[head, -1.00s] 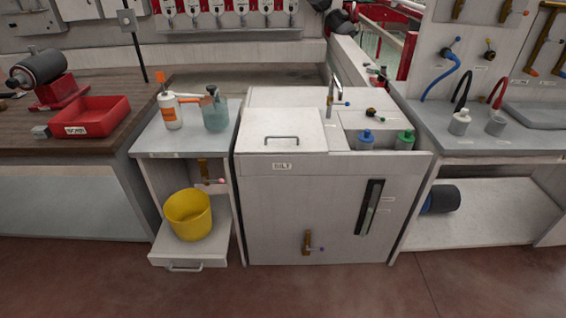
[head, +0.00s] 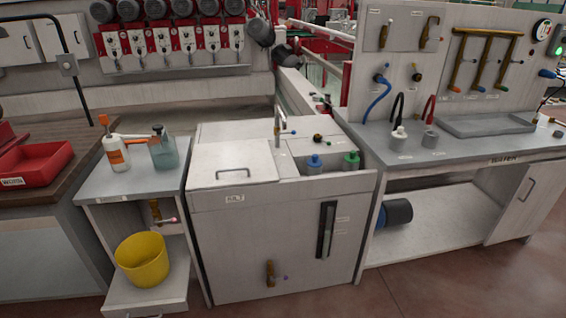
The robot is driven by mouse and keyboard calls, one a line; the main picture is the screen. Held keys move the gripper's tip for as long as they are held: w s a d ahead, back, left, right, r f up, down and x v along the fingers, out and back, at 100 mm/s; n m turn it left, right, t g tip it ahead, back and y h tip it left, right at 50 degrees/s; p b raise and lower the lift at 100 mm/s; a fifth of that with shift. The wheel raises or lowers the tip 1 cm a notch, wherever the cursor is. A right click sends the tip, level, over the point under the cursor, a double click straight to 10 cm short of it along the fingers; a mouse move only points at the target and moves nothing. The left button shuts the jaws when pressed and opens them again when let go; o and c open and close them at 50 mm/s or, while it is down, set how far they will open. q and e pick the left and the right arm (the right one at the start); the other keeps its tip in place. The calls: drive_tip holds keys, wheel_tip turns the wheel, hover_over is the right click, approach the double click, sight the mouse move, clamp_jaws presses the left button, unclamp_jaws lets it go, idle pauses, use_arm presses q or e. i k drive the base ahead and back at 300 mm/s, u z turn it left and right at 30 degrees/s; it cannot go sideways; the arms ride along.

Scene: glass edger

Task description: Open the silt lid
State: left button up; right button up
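The silt lid (head: 232,160) is a flat white panel on the top left of the white cabinet (head: 265,245). It lies flat and closed. A thin grey bar handle (head: 231,174) sits near its front edge. A "SILT" label (head: 235,198) is on the cabinet front just below the lid. Neither of my grippers is in the head view.
Left of the cabinet, a grey shelf unit (head: 130,183) bears an orange-white bottle (head: 116,155), a teal bottle (head: 163,152) and a yellow bucket (head: 142,259). Red floor is clear in front.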

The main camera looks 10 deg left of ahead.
sight(213, 165)
drive_tip(key=z, duration=0.45)
drive_tip(key=i, duration=0.75)
drive_tip(key=u, duration=0.5)
drive_tip(key=i, duration=0.7)
drive_tip(key=u, duration=0.7)
